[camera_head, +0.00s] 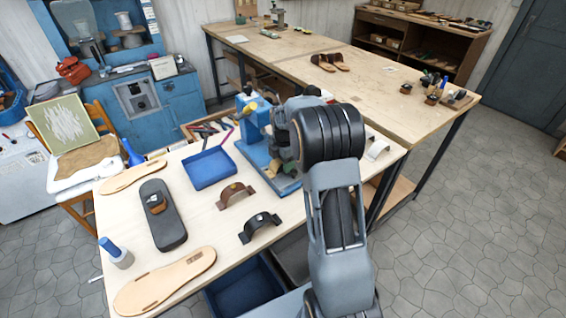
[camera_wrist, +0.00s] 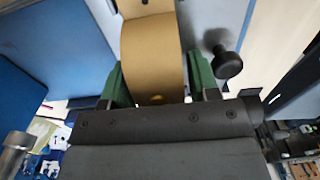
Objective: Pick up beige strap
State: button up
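In the wrist view a tan-beige curved strap (camera_wrist: 152,52) with a dark hole at its top end lies between the green fingers of my gripper (camera_wrist: 158,78). The fingers stand apart, one along each side edge of the strap. I cannot tell whether they press on it. In the head view my arm hides the gripper at the blue machine (camera_head: 254,125). A brown strap (camera_head: 235,195) and a dark strap (camera_head: 260,228) lie arched on the near table. A pale strap (camera_head: 377,148) lies right of my arm.
The near table (camera_head: 215,240) also bears a blue tray (camera_head: 208,168), a dark sole-shaped block (camera_head: 163,218), light soles (camera_head: 165,281) and a blue-capped bottle (camera_head: 118,253). In the wrist view a black knob (camera_wrist: 228,65) stands close right of the gripper, with blue surfaces (camera_wrist: 60,45) at left.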

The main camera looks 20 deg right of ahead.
jog(key=c, duration=0.7)
jog(key=shift+r, duration=0.15)
